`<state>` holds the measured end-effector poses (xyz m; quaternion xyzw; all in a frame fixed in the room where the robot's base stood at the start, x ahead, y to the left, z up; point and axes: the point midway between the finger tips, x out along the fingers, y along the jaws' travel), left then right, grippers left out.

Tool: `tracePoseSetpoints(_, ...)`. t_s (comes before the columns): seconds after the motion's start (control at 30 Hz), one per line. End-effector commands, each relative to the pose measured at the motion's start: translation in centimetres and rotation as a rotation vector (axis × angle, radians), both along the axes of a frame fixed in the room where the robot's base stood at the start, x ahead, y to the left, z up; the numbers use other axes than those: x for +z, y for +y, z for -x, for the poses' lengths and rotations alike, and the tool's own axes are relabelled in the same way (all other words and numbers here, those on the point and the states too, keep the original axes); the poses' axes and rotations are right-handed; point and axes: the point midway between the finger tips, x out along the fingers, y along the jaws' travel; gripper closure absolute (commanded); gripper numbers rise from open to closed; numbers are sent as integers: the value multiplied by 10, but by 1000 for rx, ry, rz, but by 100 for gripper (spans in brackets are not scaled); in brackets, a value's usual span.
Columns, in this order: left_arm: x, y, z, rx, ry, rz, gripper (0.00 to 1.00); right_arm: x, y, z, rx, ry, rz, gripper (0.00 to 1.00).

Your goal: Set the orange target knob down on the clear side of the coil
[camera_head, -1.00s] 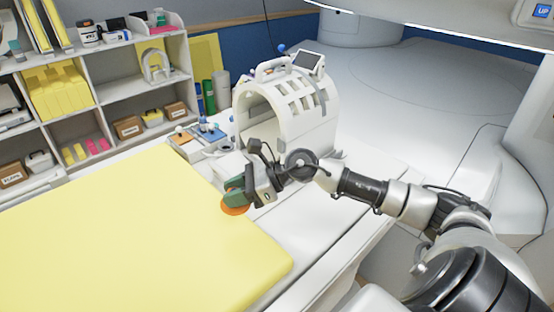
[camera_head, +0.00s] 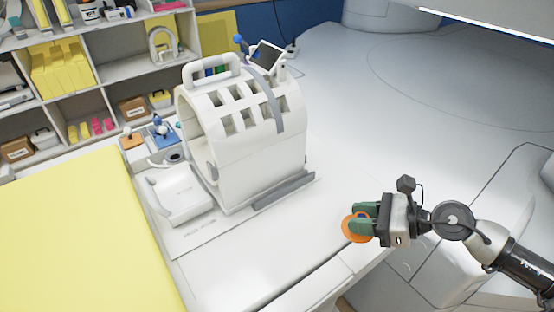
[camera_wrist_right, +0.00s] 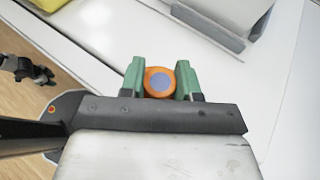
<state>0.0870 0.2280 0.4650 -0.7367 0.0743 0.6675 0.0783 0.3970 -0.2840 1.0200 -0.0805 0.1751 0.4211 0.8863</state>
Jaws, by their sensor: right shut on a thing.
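The orange target knob (camera_head: 355,228) is round and held between the green fingers of my right gripper (camera_head: 364,220). In the right wrist view the knob (camera_wrist_right: 160,82) shows an orange rim and a bluish-grey centre, with a green finger on each side of my right gripper (camera_wrist_right: 161,82). The coil (camera_head: 250,140) is a white, slotted half-cylinder with a top handle, standing on the white table (camera_head: 290,235). My right gripper is to the right of the coil and nearer the camera, apart from it.
A yellow pad (camera_head: 80,230) covers the left of the table. A white box (camera_head: 180,195) and small orange and blue items (camera_head: 163,132) stand left of the coil. Bare white surface lies to the coil's right. Shelves (camera_head: 110,70) stand behind.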

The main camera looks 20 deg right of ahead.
Motion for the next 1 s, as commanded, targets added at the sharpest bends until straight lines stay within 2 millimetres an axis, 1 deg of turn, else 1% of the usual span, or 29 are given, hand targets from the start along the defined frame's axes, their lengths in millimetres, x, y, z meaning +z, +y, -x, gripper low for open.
tracePoseSetpoints(0.1, 0, 2, 1, 2, 3, -4, 57, -1, 1, 0, -1, -1, 1, 93)
tracePoseSetpoints(0.23, 0, 6, 5, 5, 8, -9, 57, -7, 3, -12, -3, -5, 0, 93)
tracePoseSetpoints(0.47, 5, 9, 10, 4, 16, -13, 57, -24, 14, -42, -4, -6, -1, 93)
tracePoseSetpoints(0.7, 14, 8, 9, 2, 15, -11, 57, -51, 29, -86, -4, -3, -5, 93)
tracePoseSetpoints(0.8, 15, 7, 8, 1, 12, -10, 57, -62, 33, -100, -4, -2, -3, 93)
tracePoseSetpoints(0.9, 16, 6, 6, 0, 9, -8, 57, -68, 36, -107, -1, -1, 1, 93)
tracePoseSetpoints(1.0, 17, 5, 4, -1, 7, -7, 57, -74, 37, -109, -1, 1, 0, 93)
